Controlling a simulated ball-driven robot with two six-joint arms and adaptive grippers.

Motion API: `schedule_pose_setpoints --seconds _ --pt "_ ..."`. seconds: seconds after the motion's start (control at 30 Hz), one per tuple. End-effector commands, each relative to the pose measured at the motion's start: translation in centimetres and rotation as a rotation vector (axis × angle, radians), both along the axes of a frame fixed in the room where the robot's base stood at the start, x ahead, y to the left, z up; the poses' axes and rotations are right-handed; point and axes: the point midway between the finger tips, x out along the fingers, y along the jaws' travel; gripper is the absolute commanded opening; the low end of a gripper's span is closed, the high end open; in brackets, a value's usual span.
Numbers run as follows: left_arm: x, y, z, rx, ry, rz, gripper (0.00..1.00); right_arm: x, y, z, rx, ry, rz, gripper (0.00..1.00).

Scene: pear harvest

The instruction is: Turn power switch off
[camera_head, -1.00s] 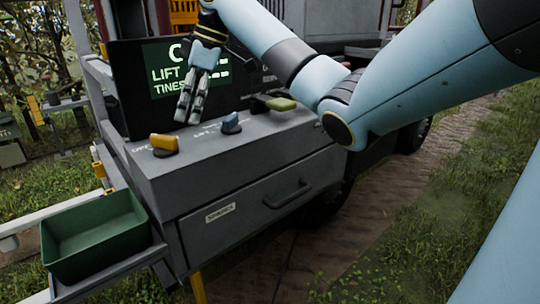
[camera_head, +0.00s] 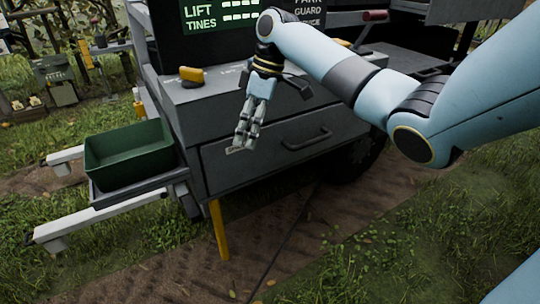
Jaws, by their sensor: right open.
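The label by the knob is too small to read, so I cannot tell which control is the power switch. My right gripper (camera_head: 245,138) is open and empty, pointing down in front of the console's drawer. It is to the right of the yellow knob and apart from it. My right gripper and arm cover the right part of the console top, hiding other controls. My left gripper is not in view.
The drawer (camera_head: 270,138) has a dark handle (camera_head: 307,138). A green bin (camera_head: 130,152) sits on a side tray to the left. A yellow leg (camera_head: 219,230) stands below the console. Grass and a dirt path lie open in front.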

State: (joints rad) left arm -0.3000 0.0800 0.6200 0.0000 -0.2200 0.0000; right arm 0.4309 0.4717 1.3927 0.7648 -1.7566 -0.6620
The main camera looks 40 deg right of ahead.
Motion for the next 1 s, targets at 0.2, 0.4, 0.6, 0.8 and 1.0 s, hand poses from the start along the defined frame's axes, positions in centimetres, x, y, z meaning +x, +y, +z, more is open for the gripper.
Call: schedule_pose_setpoints --seconds 0.2,0.4,0.6,0.8,1.0 --pt "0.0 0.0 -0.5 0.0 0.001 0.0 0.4 -1.6 0.5 -4.5 0.002 0.046 -0.044 0.92" --pt "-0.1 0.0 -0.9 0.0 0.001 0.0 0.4 -3.1 0.7 -8.2 -0.004 0.082 -0.084 0.92" --pt "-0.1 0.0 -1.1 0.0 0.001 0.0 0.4 -4.2 0.9 -10.6 -0.01 0.103 -0.111 0.92" --pt "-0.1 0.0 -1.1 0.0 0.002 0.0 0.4 -4.6 0.9 -11.4 -0.011 0.111 -0.121 0.92" --pt "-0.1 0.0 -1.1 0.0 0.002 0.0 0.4 -4.6 1.0 -11.4 -0.011 0.111 -0.122 0.92"
